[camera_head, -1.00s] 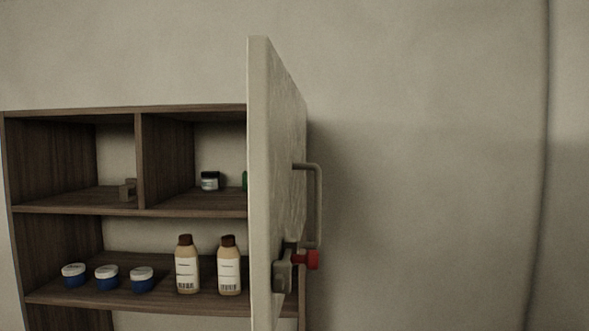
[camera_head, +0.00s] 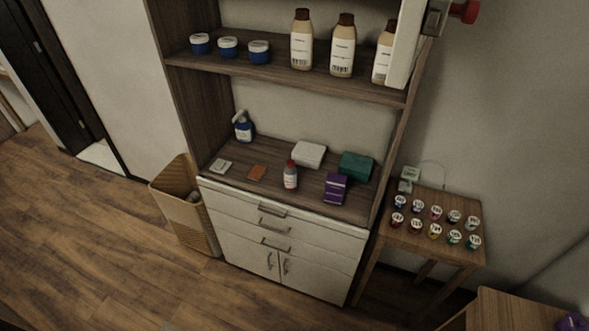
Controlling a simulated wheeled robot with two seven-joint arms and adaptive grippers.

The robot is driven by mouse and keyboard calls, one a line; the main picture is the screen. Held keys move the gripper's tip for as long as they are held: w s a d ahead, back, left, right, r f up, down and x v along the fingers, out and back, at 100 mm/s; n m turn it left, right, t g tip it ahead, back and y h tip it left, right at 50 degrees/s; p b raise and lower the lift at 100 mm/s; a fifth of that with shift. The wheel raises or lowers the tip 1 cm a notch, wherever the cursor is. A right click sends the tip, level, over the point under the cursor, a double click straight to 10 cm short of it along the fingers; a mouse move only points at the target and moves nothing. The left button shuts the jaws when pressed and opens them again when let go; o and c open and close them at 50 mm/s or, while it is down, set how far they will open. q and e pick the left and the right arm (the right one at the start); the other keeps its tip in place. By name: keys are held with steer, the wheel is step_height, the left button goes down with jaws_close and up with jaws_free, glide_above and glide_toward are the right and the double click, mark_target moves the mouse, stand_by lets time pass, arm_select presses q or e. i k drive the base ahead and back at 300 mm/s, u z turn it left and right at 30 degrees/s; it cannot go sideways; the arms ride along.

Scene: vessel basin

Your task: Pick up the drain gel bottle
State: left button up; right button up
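No label is readable, so I cannot tell which bottle is the drain gel. A small white bottle with a red cap (camera_head: 290,177) stands upright near the front of the cabinet's counter. A blue bottle with a white top (camera_head: 243,128) stands at the counter's back left. Neither of my grippers is in view.
The counter also holds a white box (camera_head: 309,154), a green box (camera_head: 356,166) and a purple box (camera_head: 336,188). A wicker bin (camera_head: 181,205) stands left, a side table (camera_head: 432,205) with small jars right. Floor in front is free.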

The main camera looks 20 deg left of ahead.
mark_target(290, 172)
steer(key=k, duration=1.3)
steer(key=u, duration=0.65)
steer(key=i, duration=0.5)
steer(key=u, duration=0.75)
steer(key=i, duration=1.45)
steer(key=z, duration=0.85)
